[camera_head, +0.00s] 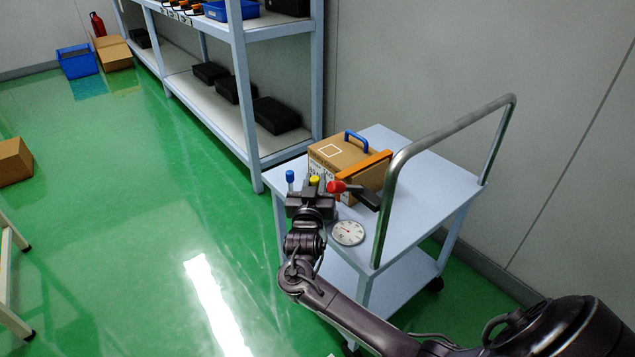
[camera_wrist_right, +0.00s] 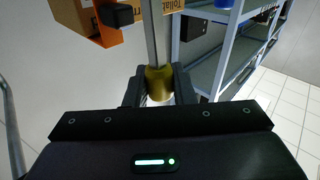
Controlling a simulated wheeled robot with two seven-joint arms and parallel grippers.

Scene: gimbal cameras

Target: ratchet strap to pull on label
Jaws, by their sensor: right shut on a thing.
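A cardboard box (camera_head: 335,157) with a white square outline on top, a blue handle (camera_head: 356,141) and an orange strap or band (camera_head: 364,176) sits on the cart. A black lever with a red knob (camera_head: 337,187) projects beside it. My right gripper (camera_head: 312,190) is over the cart's near left part, in front of the box. It is shut on a yellow-handled piece with a metal shaft; its yellow part (camera_wrist_right: 159,82) sits between the fingers in the wrist view. The box's orange part (camera_wrist_right: 80,22) shows there too. My left gripper is out of view.
A blue-topped piece (camera_head: 290,177) stands left of my gripper. A round dial gauge (camera_head: 347,233) lies on the cart top (camera_head: 415,200). The cart's metal push handle (camera_head: 400,165) rises at the right. A shelf rack (camera_head: 243,95) stands behind; green floor is open to the left.

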